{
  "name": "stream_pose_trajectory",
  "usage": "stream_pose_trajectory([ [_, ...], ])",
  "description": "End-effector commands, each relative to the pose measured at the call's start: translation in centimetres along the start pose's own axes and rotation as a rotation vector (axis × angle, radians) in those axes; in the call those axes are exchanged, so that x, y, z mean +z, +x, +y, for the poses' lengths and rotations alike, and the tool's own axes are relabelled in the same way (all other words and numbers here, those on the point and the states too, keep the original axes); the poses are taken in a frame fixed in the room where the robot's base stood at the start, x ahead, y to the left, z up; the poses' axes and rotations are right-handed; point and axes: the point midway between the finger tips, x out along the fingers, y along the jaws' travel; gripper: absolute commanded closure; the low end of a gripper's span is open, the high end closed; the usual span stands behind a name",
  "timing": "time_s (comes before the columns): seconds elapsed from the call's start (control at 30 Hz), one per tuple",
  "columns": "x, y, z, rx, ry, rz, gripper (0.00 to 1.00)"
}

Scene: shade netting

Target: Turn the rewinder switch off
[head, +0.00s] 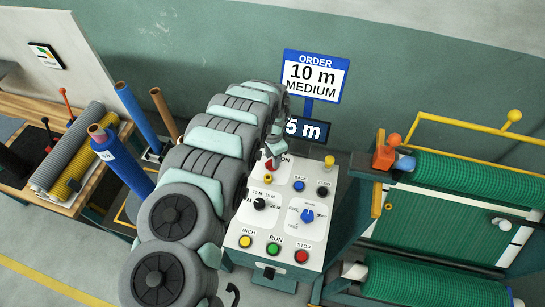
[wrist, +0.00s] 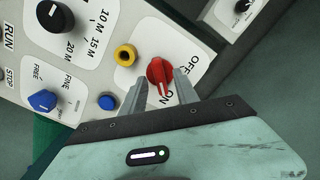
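The rewinder switch is a red rotary knob (wrist: 158,73) on a white plate marked OFF and ON. In the wrist view its pale mark points down, towards the ON side. My gripper (wrist: 160,92) is at the knob, with one grey finger on each side of it. The fingers look open, with small gaps to the knob. In the head view my arm covers much of the switch plate; part of the red knob (head: 271,164) shows below my gripper (head: 273,150).
The control panel (head: 240,262) also carries a yellow button (wrist: 125,55), a black length selector (wrist: 55,17), a blue selector (wrist: 42,101) and a blue button (wrist: 106,102) near my gripper. An order sign (head: 316,76) reads 10 m MEDIUM.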

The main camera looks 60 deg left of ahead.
Motion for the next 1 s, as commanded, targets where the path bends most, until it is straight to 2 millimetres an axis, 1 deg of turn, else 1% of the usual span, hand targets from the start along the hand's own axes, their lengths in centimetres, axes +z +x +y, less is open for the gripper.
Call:
stream_pose_trajectory([
  [0.13,-0.03,0.51,0.04,0.0,-0.001,0.001,0.64],
  [0.4,-0.02,0.56,0.02,0.0,-0.001,0.001,0.64],
  [0.47,-0.02,0.56,0.02,0.0,-0.001,0.001,0.68],
  [0.83,-0.02,0.55,0.03,0.0,-0.001,0.001,0.98],
  [0.87,-0.02,0.55,0.03,0.0,-0.001,0.001,1.0],
  [1.0,-0.02,0.54,0.04,0.0,-0.001,0.0,1.0],
])
